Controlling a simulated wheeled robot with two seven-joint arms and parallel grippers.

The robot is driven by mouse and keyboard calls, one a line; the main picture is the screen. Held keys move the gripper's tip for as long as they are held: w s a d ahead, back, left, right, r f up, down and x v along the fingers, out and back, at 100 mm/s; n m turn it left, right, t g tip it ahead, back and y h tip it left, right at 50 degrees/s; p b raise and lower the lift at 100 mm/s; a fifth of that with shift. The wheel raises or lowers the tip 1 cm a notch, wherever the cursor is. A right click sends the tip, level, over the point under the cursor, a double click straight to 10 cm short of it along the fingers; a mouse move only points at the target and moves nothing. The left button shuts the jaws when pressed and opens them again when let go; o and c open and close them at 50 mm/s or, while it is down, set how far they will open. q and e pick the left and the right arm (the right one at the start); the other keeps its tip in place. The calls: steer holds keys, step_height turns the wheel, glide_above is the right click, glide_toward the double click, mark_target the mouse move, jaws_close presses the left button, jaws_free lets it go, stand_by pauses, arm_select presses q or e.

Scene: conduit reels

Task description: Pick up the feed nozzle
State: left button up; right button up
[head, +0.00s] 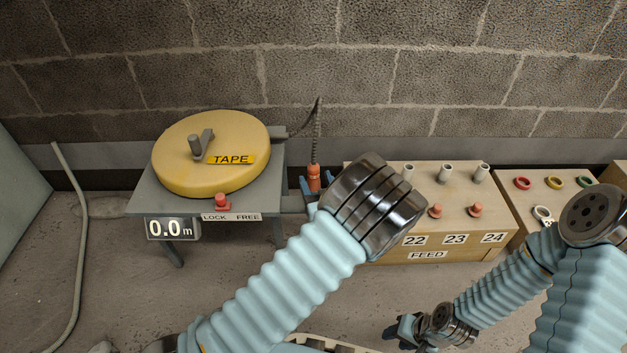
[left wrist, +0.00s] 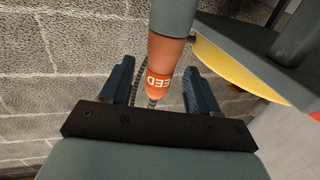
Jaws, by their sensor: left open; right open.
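The feed nozzle (head: 314,180) is an orange piece at the right side of the reel stand, with a dark coiled line rising from its top. My left gripper (head: 311,188) is open, with a blue finger on either side of the nozzle. In the left wrist view both fingers of the left gripper (left wrist: 158,76) stand apart, with gaps to the nozzle. My right gripper (head: 402,330) is open and low at the bottom, away from the nozzle.
The yellow TAPE reel (head: 180,165) sits on a grey stand (head: 268,185) with a red LOCK/FREE knob (head: 222,201) and a 0.0 m display (head: 171,229). A wooden FEED box (head: 470,248) with tubes and orange plugs stands right. A block wall (head: 330,70) is behind.

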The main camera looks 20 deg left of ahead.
mark_target(315, 179)
arm_select(q)
steer(key=x, duration=0.3)
steer(key=c, duration=1)
steer(key=shift+c, duration=0.2)
